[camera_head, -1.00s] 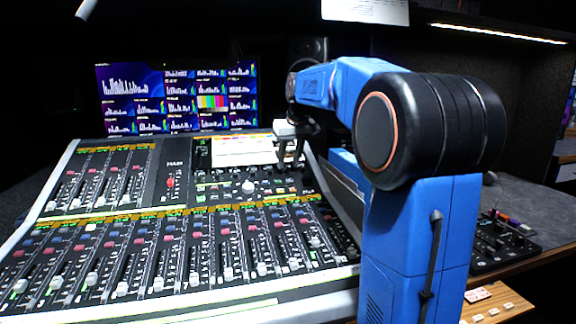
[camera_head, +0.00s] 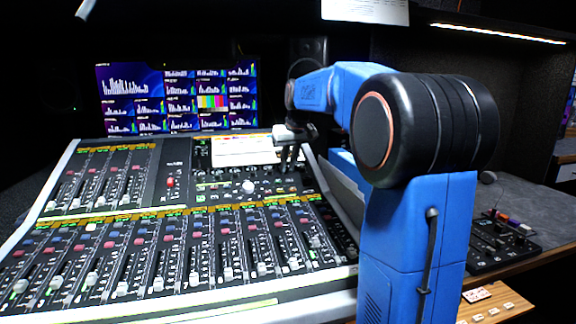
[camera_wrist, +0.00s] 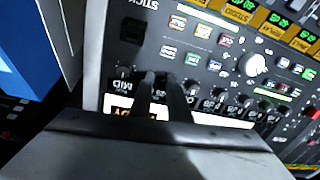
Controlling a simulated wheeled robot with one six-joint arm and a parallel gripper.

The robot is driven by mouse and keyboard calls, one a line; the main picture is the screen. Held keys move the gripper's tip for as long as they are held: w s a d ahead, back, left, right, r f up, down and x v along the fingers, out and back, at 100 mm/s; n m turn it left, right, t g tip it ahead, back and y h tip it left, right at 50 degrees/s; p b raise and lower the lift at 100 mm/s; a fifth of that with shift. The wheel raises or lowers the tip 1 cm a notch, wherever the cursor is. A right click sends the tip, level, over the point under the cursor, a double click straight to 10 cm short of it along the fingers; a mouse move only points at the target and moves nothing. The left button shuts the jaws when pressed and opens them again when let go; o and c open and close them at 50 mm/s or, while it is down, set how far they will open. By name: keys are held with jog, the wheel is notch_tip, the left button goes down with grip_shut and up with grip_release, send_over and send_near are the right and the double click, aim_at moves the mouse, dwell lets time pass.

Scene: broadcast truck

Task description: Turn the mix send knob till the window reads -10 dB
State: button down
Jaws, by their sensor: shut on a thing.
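My gripper (camera_head: 287,168) reaches down onto the upper right part of the mixing console (camera_head: 172,152). In the wrist view its two dark fingers (camera_wrist: 163,82) are shut on a small dark knob at the end of a row, which I take to be the mix send knob. The fingers hide most of that knob. Other dark knobs (camera_wrist: 233,110) continue the row to the right. I cannot make out a dB reading in either view. A lit white display strip (camera_wrist: 118,103) lies beside the fingers, partly covered by my gripper.
A large white knob (camera_head: 248,187) and coloured buttons lie close to the fingers. Faders (camera_head: 170,255) fill the console's front. A monitor (camera_head: 178,97) stands behind. A small black control panel (camera_head: 497,243) sits on the grey desk at right.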

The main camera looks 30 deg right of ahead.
jog(key=m, duration=0.5)
jog(key=shift+m, duration=0.3)
jog(key=m, duration=0.5)
jog(key=shift+m+t+h, duration=0.3)
jog(key=shift+m, duration=0.1)
jog(key=c, duration=1.7)
grip_release()
jog(key=shift+o, duration=0.2)
jog(key=shift+s, duration=0.1)
jog(key=v, duration=1.7)
jog(key=shift+r, duration=0.2)
